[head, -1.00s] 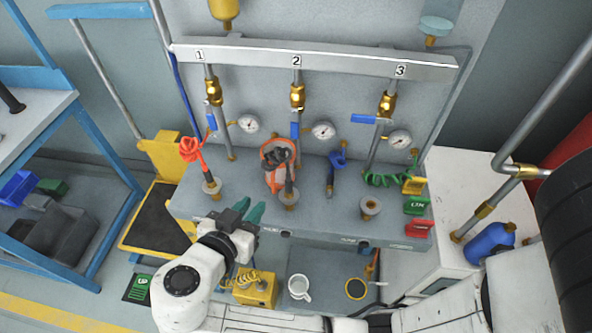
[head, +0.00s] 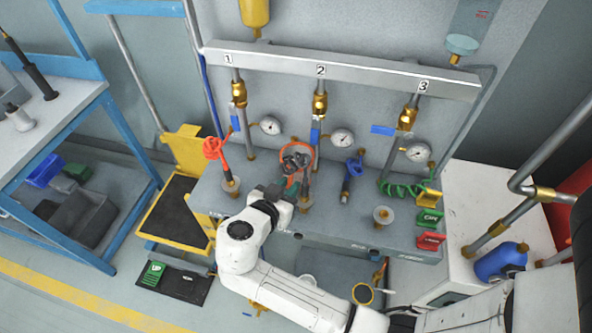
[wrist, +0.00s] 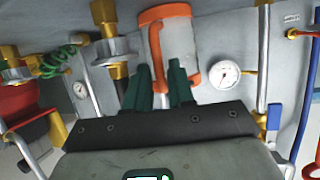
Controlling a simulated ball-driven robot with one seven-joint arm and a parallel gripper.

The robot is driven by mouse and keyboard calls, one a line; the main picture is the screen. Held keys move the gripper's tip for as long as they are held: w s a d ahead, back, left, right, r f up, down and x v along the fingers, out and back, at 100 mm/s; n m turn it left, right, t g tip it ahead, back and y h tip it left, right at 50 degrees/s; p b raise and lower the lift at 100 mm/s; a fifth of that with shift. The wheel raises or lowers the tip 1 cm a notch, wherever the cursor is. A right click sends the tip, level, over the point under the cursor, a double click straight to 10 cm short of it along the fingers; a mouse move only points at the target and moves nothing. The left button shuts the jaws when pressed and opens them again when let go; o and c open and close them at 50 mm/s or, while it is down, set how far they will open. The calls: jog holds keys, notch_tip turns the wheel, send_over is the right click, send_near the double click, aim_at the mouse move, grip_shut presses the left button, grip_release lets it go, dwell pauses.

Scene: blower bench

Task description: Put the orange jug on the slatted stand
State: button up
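In the wrist view the jug (wrist: 180,50) shows a pale body, orange rim and orange handle facing me. My gripper (head: 275,190) is at the jug's near left side. In the wrist view its green fingers (wrist: 160,80) are apart, with the handle's lower end appearing between them. Contact with the handle is not clear. I cannot make out a slatted stand for certain.
Pipe 2 and its fittings (head: 320,100) rise close by the jug. A yellow step frame (head: 190,150) stands left of the bench.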

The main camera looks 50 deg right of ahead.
jog(key=shift+c, duration=0.5)
grip_shut()
jog(key=shift+r, duration=0.1)
jog(key=shift+r+b, duration=0.4)
jog(key=shift+r, duration=0.1)
jog(key=w+a+b, duration=0.1)
jog(key=w+a, duration=0.2)
jog(key=shift+a+f+b, duration=0.1)
jog(key=shift+a+b, duration=0.2)
jog(key=shift+b, duration=0.1)
notch_tip(320, 180, up, 14)
jog(key=shift+s+d, duration=0.2)
jog(key=shift+s, duration=0.05)
